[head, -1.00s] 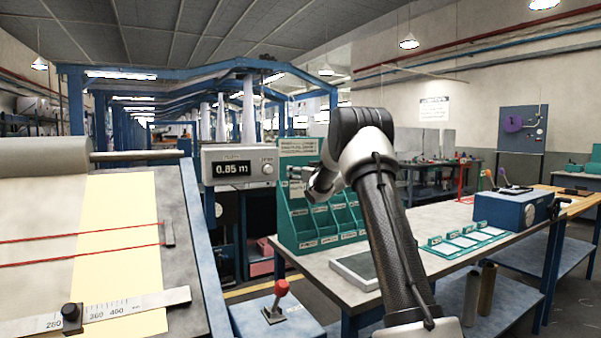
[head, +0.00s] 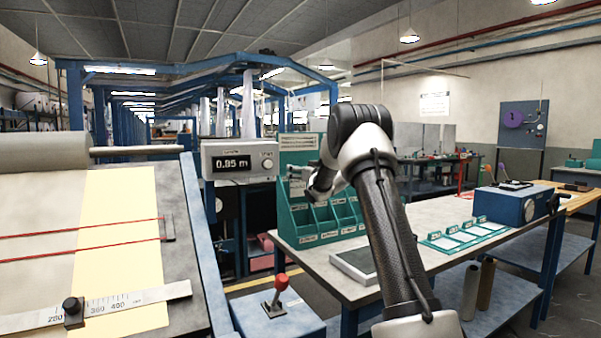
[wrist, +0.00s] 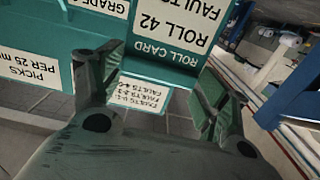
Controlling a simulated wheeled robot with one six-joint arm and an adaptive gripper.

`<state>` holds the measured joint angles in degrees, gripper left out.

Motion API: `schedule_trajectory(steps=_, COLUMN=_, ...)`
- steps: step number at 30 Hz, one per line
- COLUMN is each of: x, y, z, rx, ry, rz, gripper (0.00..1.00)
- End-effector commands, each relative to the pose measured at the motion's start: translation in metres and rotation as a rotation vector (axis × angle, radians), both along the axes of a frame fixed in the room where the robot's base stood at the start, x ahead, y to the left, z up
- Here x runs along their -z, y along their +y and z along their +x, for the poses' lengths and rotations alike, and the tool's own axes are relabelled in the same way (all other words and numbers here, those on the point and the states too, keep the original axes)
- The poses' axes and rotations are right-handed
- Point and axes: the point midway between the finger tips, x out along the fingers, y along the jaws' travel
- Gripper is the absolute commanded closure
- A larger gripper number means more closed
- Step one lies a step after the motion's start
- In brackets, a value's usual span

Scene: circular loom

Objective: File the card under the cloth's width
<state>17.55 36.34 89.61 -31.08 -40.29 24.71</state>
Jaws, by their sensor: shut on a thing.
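A teal and white roll card (wrist: 172,42), reading "ROLL 42 FAULTS", appears upside down in the wrist view. My gripper (wrist: 160,70) has a finger at each side of it and is shut on it. In the head view my gripper (head: 316,189) is in front of the teal sorting rack (head: 302,236), partly hidden by my arm. White "PICKS PER 25 mm" and "GRADE" labels show beside the card in the wrist view. The cloth (head: 118,220) lies on the sloped board at left, with a ruler (head: 140,300) and black slider (head: 73,312) across it.
A display box (head: 238,161) reads about 0.85 m. A red-knobbed lever (head: 281,283) stands in front. Two rolls stand below.

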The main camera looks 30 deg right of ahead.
Motion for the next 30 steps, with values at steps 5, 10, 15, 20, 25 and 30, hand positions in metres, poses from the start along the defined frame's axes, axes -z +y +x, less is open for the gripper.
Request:
schedule_trajectory(steps=5, x=0.005, y=0.0, z=0.0, rx=0.0, ry=0.001, rz=0.0, gripper=0.53)
schedule_trajectory(steps=10, x=0.013, y=0.0, z=0.0, rx=-0.001, ry=0.0, rz=0.001, gripper=0.53)
schedule_trajectory(steps=15, x=0.022, y=0.0, z=0.0, rx=0.0, ry=0.001, rz=0.001, gripper=0.53)
schedule_trajectory(steps=20, x=0.03, y=0.0, z=0.0, rx=0.0, ry=0.001, rz=0.001, gripper=0.53)
schedule_trajectory(steps=25, x=0.038, y=0.0, z=0.0, rx=-0.001, ry=0.0, rz=0.001, gripper=0.53)
schedule_trajectory(steps=30, x=0.044, y=0.0, z=0.0, rx=0.0, ry=0.0, rz=0.0, gripper=0.19)
